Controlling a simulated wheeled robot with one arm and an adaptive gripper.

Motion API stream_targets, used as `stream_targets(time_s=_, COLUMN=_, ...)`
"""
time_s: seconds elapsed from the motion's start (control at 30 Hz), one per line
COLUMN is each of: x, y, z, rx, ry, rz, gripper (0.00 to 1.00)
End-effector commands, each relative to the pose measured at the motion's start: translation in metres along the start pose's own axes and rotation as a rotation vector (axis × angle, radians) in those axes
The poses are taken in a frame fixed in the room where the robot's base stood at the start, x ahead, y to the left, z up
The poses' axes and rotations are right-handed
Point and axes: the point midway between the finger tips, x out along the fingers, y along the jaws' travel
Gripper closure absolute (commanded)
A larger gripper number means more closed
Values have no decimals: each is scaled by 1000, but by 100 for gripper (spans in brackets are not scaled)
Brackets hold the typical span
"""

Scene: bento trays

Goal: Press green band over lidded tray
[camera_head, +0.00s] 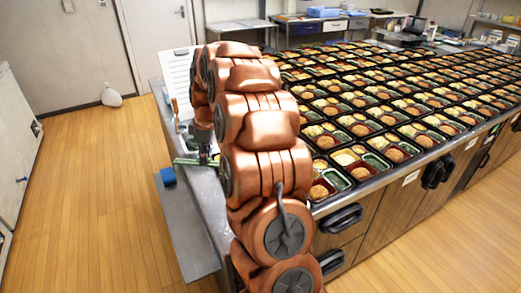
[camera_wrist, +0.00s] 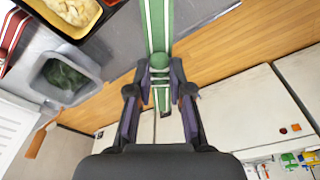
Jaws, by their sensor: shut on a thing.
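My gripper (camera_wrist: 160,75) is shut on the green band (camera_wrist: 157,25), a flat green strip with pale lines that runs up out of the wrist view between the fingertips. In the head view my gripper (camera_head: 205,157) is at the counter's left end, with the green band (camera_head: 186,162) sticking out to its left above the counter edge. I cannot make out a lidded tray; my arm hides part of the counter. A black tray (camera_wrist: 95,22) with pale yellow food shows at the upper left of the wrist view, apart from the gripper.
Many open bento trays (camera_head: 395,155) fill the steel counter to the right of my arm. A grey tub (camera_wrist: 90,92) with dark green contents stands near the counter edge. A blue block (camera_head: 168,177) lies by the counter's left end.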

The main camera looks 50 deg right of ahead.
Motion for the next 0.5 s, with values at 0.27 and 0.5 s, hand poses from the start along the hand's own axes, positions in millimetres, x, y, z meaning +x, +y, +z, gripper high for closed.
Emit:
stream_targets(time_s=0.27, x=-35, y=12, z=101, rx=-317, ry=1, rz=-49, gripper=100)
stream_targets(time_s=0.5, x=-50, y=7, z=156, rx=-527, ry=0, rz=-81, gripper=100)
